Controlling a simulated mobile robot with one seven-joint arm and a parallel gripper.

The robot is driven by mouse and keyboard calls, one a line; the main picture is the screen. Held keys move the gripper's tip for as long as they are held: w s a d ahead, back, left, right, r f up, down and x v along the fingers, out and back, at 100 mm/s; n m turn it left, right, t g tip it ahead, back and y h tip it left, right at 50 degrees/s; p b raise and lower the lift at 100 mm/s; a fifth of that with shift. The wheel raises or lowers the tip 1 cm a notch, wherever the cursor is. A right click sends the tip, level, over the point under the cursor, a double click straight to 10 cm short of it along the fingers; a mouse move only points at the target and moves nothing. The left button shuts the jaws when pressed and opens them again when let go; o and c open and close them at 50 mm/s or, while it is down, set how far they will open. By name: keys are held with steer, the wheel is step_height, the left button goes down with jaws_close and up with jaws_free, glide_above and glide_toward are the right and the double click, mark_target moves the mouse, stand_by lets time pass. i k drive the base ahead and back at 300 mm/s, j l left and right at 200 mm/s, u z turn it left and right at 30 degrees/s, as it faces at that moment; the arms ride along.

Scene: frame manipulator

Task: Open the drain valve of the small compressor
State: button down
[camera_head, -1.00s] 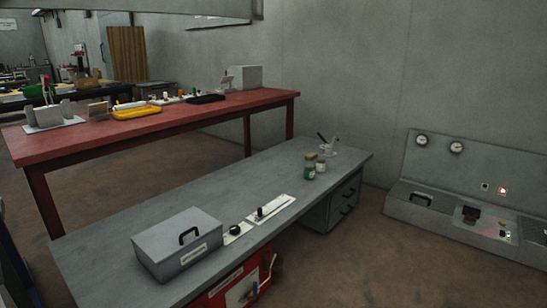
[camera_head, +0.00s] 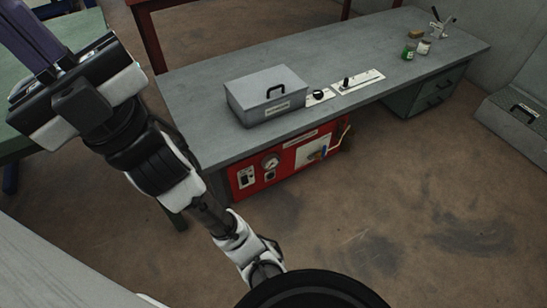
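The small compressor is a red box (camera_head: 248,178) under the front of the grey bench. Its front has a round gauge (camera_head: 270,163), a switch panel (camera_head: 246,178) and a pale plate (camera_head: 312,152). A small blue handle (camera_head: 323,153) shows at the plate, with a brass-coloured pipe (camera_head: 344,138) at the right end. I cannot tell the valve's position at this size. My arm rises from the bottom middle to the upper left. My gripper (camera_head: 75,95) is at the upper left, well apart from the compressor. Its fingers cannot be made out clearly.
On the grey bench (camera_head: 215,95) are a grey lidded box (camera_head: 266,97), control plates (camera_head: 358,82) and small jars (camera_head: 409,52). A drawer unit (camera_head: 432,93) is under its right end. The floor (camera_head: 400,190) in front is clear. A green-topped table (camera_head: 60,45) stands at left.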

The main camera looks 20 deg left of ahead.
mark_target(324, 147)
steer(key=i+l+u, duration=0.1)
steer(key=i, duration=0.35)
steer(key=i+l+u, duration=0.15)
steer(key=i+l, duration=0.15)
steer(key=k+j, duration=0.1)
steer(key=j, duration=0.45)
steer(key=i+l, duration=0.1)
steer(key=l, duration=0.25)
steer(key=i+l+z, duration=0.1)
steer(key=l, duration=0.25)
steer(key=i+l, duration=0.1)
steer(key=l, duration=0.3)
steer(key=i+l+z, duration=0.1)
steer(key=l, duration=0.25)
steer(key=i+l, duration=0.1)
steer(key=l, duration=0.25)
